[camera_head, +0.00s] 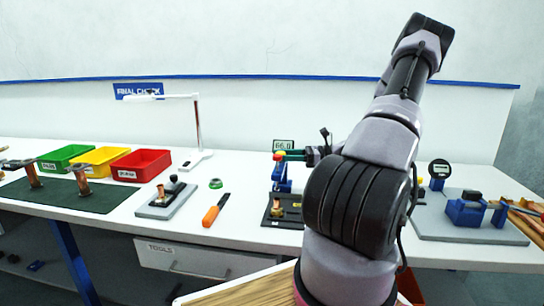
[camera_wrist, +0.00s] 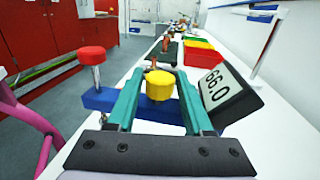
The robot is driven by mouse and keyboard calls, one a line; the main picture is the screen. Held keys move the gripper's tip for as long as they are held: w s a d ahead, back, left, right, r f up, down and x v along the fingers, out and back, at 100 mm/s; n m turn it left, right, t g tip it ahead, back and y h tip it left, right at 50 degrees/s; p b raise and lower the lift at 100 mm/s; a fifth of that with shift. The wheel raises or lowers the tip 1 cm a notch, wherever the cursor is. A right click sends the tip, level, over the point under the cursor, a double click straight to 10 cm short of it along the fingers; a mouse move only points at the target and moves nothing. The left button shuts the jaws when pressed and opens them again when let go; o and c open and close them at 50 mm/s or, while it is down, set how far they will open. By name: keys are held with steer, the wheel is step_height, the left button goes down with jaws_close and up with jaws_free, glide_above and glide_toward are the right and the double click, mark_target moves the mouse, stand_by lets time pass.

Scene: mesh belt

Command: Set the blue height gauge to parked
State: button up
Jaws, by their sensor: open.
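The blue height gauge (camera_head: 281,178) stands on the bench near the middle in the head view, with a 66.0 readout (camera_head: 283,145) at its top. In the wrist view its blue body (camera_wrist: 110,101) lies across the picture, with a yellow knob (camera_wrist: 159,85), a red knob (camera_wrist: 91,55) to the left and the readout (camera_wrist: 218,84) to the right. My gripper (camera_wrist: 157,78) is open, its teal fingers on either side of the yellow knob. Whether they touch it I cannot tell. In the head view my gripper (camera_head: 293,154) is at the gauge's top; my arm hides part of that area.
A dark plate (camera_head: 290,217) with a brass part sits in front of the gauge. An orange-handled tool (camera_head: 213,211), a green tape ring (camera_head: 216,183), a grey fixture (camera_head: 165,200) and a lamp (camera_head: 198,130) are left. A dial and blue vise (camera_head: 465,209) stand right.

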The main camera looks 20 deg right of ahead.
steer(key=shift+x, duration=1.6)
steer(key=shift+c, duration=0.3)
jaws_close()
